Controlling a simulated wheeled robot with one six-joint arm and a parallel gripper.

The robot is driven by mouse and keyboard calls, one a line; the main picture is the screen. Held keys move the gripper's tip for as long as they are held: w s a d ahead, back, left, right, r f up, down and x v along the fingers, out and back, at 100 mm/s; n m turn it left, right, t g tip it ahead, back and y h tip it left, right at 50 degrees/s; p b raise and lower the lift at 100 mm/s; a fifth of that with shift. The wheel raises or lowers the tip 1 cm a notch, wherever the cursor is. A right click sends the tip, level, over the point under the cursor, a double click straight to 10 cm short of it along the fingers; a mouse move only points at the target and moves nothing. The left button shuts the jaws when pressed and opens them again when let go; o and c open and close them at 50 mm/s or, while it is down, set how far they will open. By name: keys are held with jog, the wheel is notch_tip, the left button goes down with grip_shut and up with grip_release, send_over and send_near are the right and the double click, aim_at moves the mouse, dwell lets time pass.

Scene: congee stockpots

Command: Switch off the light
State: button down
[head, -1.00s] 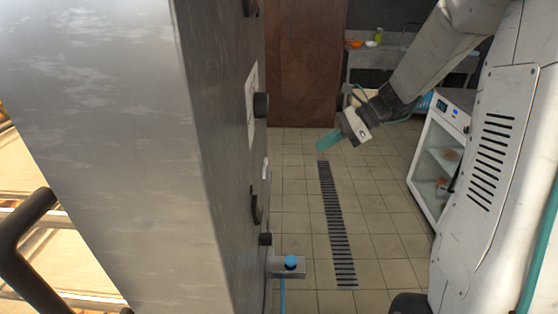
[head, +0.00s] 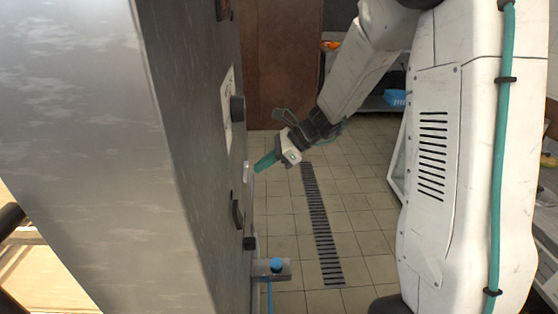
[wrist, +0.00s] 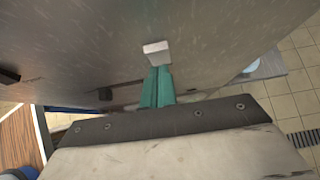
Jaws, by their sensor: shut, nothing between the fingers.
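A small pale block, which looks like a switch (wrist: 156,50), sticks out from the steel panel. It also shows in the head view (head: 246,172) as a small white piece on the panel's right-hand face. My gripper (head: 265,162) has teal fingers, shut with nothing between them. The fingertips point at the panel and lie close to the switch. In the wrist view the fingers (wrist: 157,86) reach up to just below the switch; I cannot tell whether they touch it. No lamp is clearly visible.
The steel panel (head: 195,190) fills the left of the head view. A black knob (head: 237,109), a black handle (head: 238,213) and a small shelf with a blue knob (head: 277,266) stick out from it. Tiled floor (head: 350,222) with a drain grate (head: 321,225) lies open to the right.

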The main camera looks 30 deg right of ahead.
jog(key=shift+w+a+r, duration=0.1)
jog(key=shift+w+a, duration=0.1)
jog(key=shift+a, duration=0.3)
jog(key=shift+w+a+r, duration=0.15)
jog(key=shift+a, duration=0.15)
jog(key=shift+r, duration=0.8)
